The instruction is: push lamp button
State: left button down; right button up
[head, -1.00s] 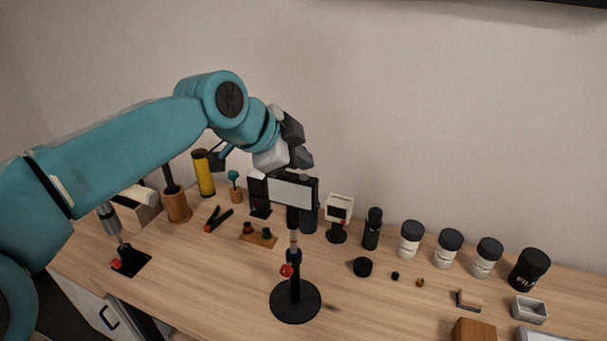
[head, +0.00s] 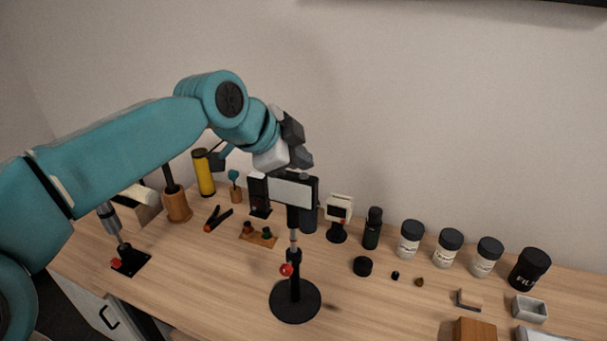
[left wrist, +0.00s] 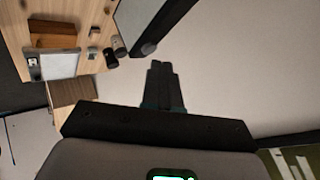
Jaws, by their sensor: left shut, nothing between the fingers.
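The lamp stands on the table with a black round base (head: 295,302), a thin upright stem with a red knob (head: 286,270), and a black-framed head with a pale panel (head: 291,191). I cannot make out a button on the lamp head. My left gripper (head: 304,160) is shut and empty, just above the top edge of the lamp head; I cannot tell whether it touches. In the left wrist view its fingers (left wrist: 160,72) are together, and a dark framed shape that may be the lamp head (left wrist: 160,28) lies just beyond them. My right gripper is not in view.
Behind the lamp stand a small white-cased device (head: 339,209) and a dark bottle (head: 372,228). Several black-lidded jars (head: 411,240) line the right back. A yellow cylinder (head: 204,173) and a wooden cup (head: 177,206) stand at left. The table (head: 220,290) is clear left of the lamp base.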

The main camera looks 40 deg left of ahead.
pick_arm(q)
jog(key=shift+f, duration=0.35)
jog(key=shift+f+b, duration=0.15)
jog(key=shift+b, duration=0.25)
jog(key=shift+r+p, duration=0.55)
jog(key=shift+r, duration=0.1)
notch_tip(320, 180, up, 6)
jog(key=p, duration=0.4)
jog(key=shift+p, duration=0.4)
jog(key=shift+s, duration=0.15)
